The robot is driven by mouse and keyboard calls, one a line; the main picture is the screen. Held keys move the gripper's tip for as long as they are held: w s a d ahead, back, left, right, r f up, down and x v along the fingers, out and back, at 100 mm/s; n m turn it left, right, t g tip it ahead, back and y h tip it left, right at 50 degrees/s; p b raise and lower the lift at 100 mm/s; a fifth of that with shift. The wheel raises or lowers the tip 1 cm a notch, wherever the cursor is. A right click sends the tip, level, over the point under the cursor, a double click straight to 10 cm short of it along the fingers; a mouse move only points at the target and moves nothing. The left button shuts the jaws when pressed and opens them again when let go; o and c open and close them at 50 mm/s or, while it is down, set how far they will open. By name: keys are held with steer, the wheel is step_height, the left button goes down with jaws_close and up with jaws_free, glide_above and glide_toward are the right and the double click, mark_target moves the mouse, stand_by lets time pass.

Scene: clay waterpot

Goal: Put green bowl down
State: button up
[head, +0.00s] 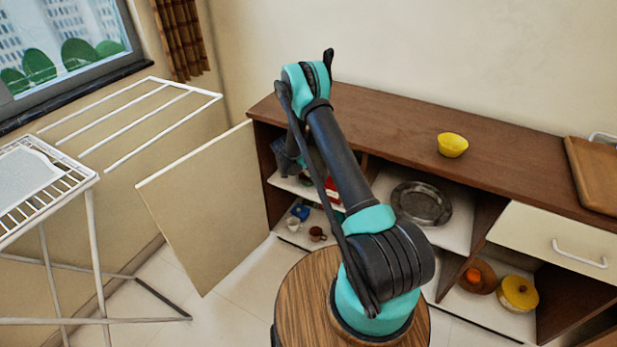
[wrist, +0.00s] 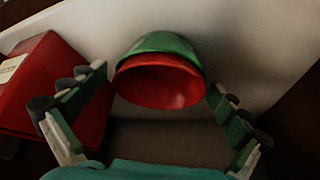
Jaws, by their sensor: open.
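The green bowl (wrist: 168,43) shows in the wrist view, green outside, with a red inner surface facing me. It lies tilted against a pale surface, between the spread fingers of my gripper (wrist: 157,82). The gripper is open, with one finger on each side of the bowl. The left finger looks apart from it; the right fingertip is close to its rim, and I cannot tell if they touch. In the head view my arm reaches into the left part of the brown cabinet (head: 480,128), and I cannot make out the bowl there.
A red box (wrist: 42,85) stands just left of the fingers in the wrist view. The cabinet's open door (head: 205,210) is left of the arm. A yellow bowl (head: 452,145) and a wooden tray (head: 594,172) sit on top. A metal plate (head: 421,203) lies on a shelf.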

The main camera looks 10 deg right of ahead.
steer(key=v, duration=0.7)
steer(key=shift+r, duration=0.1)
stand_by(1.2)
